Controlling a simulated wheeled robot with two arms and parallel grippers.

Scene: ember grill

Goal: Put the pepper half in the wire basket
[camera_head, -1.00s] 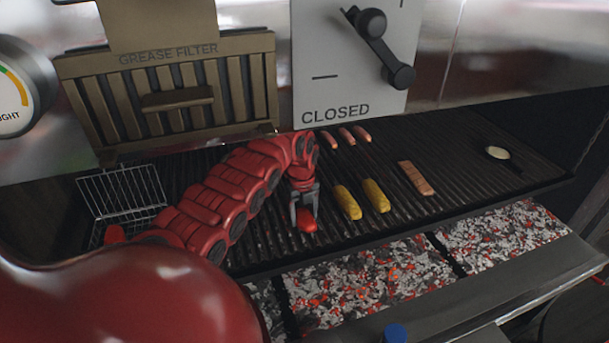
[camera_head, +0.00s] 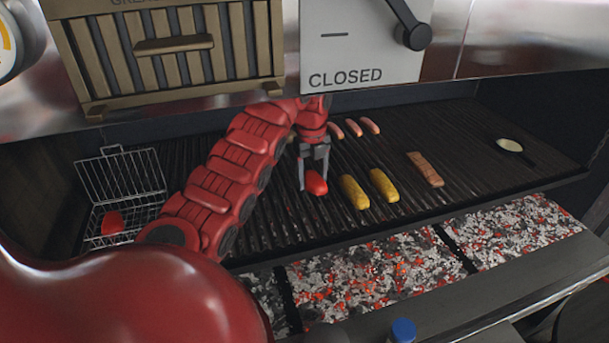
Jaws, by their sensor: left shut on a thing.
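My left gripper (camera_head: 315,172) points down over the grill, left of the corn, and is shut on a red pepper half (camera_head: 317,184). The pepper half hangs at the fingertips and appears to be just above the bars. The wire basket (camera_head: 122,176) stands at the left end of the grill with its lid raised. A red piece (camera_head: 112,222) like another pepper half lies in it. My left arm hides the basket's right front part. My right gripper is not in view.
Glowing coals (camera_head: 380,275) lie in front. Bars between gripper and basket are partly hidden by my arm.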

